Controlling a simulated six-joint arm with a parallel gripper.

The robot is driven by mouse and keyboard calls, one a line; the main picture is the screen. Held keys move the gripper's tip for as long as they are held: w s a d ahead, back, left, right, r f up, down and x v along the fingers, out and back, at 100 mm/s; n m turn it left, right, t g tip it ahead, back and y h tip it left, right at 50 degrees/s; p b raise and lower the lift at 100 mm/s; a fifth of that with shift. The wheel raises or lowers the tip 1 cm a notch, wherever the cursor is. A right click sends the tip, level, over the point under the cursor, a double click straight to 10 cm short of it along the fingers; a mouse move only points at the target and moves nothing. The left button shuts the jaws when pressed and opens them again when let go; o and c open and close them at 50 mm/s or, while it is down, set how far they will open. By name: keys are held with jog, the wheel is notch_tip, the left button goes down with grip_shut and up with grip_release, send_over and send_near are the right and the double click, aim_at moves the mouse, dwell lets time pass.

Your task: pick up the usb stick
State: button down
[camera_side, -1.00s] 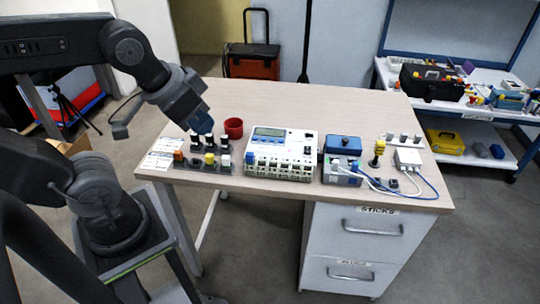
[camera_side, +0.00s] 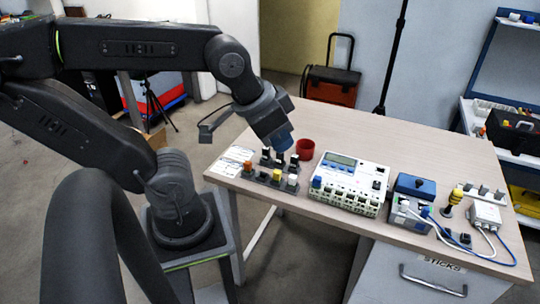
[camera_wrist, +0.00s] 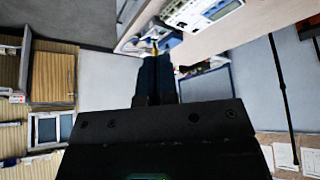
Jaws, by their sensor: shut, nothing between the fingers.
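My gripper (camera_side: 284,147) points down, shut and empty, over the left part of the table in the side view. Its tips are close to a row of small dark upright pieces (camera_side: 266,156); I cannot tell whether they touch. In front is a dark rack (camera_side: 262,179) with small orange, yellow and white pieces. Which piece is the usb stick is too small to tell. In the wrist view, my gripper's dark fingers (camera_wrist: 157,72) are together, and no usb stick can be made out.
A red cup (camera_side: 305,149) stands just right of my gripper. A white device with a screen (camera_side: 350,182), a blue-topped box (camera_side: 416,186) and a white box with cables (camera_side: 486,214) stand further right. White label cards (camera_side: 228,167) lie left. The back of the table is clear.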

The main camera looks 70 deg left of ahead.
jog(key=c, duration=1.8)
grip_release()
jog(key=o, duration=0.8)
jog(key=shift+o, duration=0.2)
jog(key=w+a+f+m+g+y, duration=0.2)
jog(key=w+a+m+g, duration=0.1)
jog(key=w+a, duration=0.45)
jog(key=m+g+y, duration=0.1)
jog(key=m+g, duration=0.5)
send_over(266, 154)
jog(key=w, duration=0.1)
notch_tip(266, 154, down, 19)
jog(key=shift+w+d+x, duration=0.1)
jog(key=shift+w+x, duration=0.05)
jog(key=shift+x, duration=0.75)
jog(key=shift+w+d+x, duration=0.1)
jog(key=shift+w+x, duration=0.05)
jog(key=shift+x, duration=0.8)
jog(key=shift+w+x, duration=0.15)
jog(key=shift+x, duration=0.75)
